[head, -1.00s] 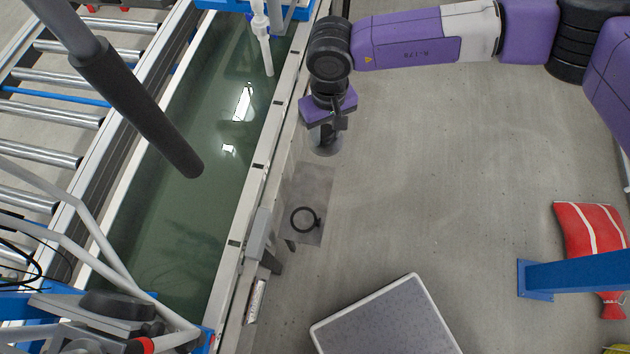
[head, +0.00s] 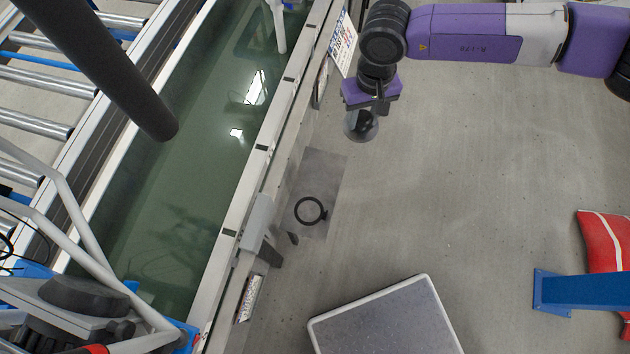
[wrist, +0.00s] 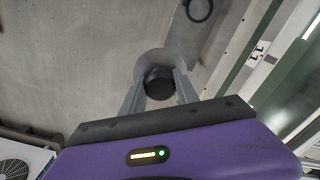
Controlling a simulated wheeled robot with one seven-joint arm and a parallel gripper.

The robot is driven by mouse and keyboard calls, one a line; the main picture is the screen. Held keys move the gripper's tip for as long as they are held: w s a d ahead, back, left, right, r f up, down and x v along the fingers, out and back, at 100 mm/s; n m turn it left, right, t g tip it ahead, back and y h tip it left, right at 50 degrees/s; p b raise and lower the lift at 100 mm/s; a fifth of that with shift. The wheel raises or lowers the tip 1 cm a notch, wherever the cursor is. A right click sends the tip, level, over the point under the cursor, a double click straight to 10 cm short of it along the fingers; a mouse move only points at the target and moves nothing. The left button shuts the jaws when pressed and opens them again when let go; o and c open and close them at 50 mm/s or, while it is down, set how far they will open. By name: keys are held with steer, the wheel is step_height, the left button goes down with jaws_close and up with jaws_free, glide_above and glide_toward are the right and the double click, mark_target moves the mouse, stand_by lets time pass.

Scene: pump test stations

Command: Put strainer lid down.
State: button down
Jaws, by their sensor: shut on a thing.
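My gripper (head: 372,108) points down over the floor, to the right of the long water tank. It is shut on the strainer lid (head: 361,127), a clear round disc with a black knob. In the wrist view the two fingers pinch the black knob (wrist: 159,84), and the pale disc of the lid (wrist: 152,60) shows beyond it. The lid hangs free, apart from any surface that I can see. The underside of the lid is hidden.
A grey rectangular plate (head: 327,170) with a black ring (head: 310,210) lies beside the tank (head: 190,200), below and left of the lid in the head view. Open floor (head: 470,180) lies right.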

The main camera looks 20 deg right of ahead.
steer(key=s+d+f+m+b, duration=0.2)
steer(key=d+f+m+b, duration=0.3)
steer(key=f+b, duration=0.45)
steer(key=s+d+f+m+b, duration=0.2)
steer(key=f+m+b, duration=0.6)
steer(key=b, duration=0.2)
steer(key=s+d+f+m+b, duration=0.2)
steer(key=d+f+m+b, duration=0.3)
steer(key=f+b, duration=0.45)
steer(key=w+a+m+b, duration=0.1)
steer(key=w+a+m, duration=0.2)
steer(key=a, duration=0.2)
steer(key=w+a+m+b, duration=0.2)
steer(key=w+a+m, duration=0.1)
steer(key=a, duration=0.3)
steer(key=w+a+m+b, duration=0.2)
steer(key=w+a+m, duration=0.1)
steer(key=a+m, duration=0.1)
steer(key=shift+w+a+r+m, duration=0.15)
steer(key=shift+a+r+m, duration=0.2)
steer(key=shift+a, duration=0.5)
steer(key=shift+f+b, duration=0.25)
steer(key=shift+b, duration=0.3)
